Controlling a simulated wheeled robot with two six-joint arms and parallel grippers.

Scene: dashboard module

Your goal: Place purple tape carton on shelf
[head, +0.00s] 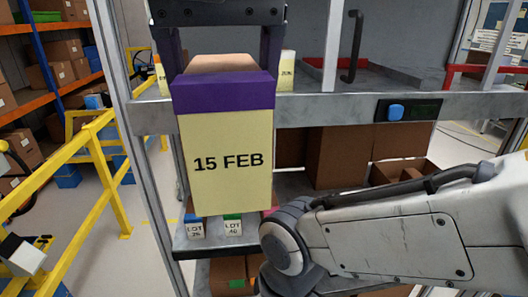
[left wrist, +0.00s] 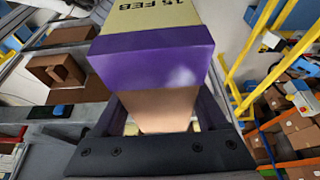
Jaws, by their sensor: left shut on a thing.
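The purple tape carton (head: 226,150) has a purple band around its top and a pale yellow front reading "15 FEB". My left gripper (head: 222,72) comes in from above and is shut on its upper part, with a dark finger on each side. The left wrist view shows the purple band of the carton (left wrist: 150,58) and its brown top between the fingers of my gripper (left wrist: 160,120). The carton hangs upright in front of the metal shelf rack (head: 325,107). A lower shelf edge (head: 232,245) shows below it. Whether the carton touches it, I cannot tell. My right gripper is out of view.
Small labelled cartons stand behind on the upper shelf, one at right (head: 287,72). Brown boxes (head: 340,157) fill the lower level at right. Lot labels (head: 233,228) sit on the lower edge. A rack upright (head: 125,100) and yellow railing (head: 88,190) stand left. My right arm crosses lower right.

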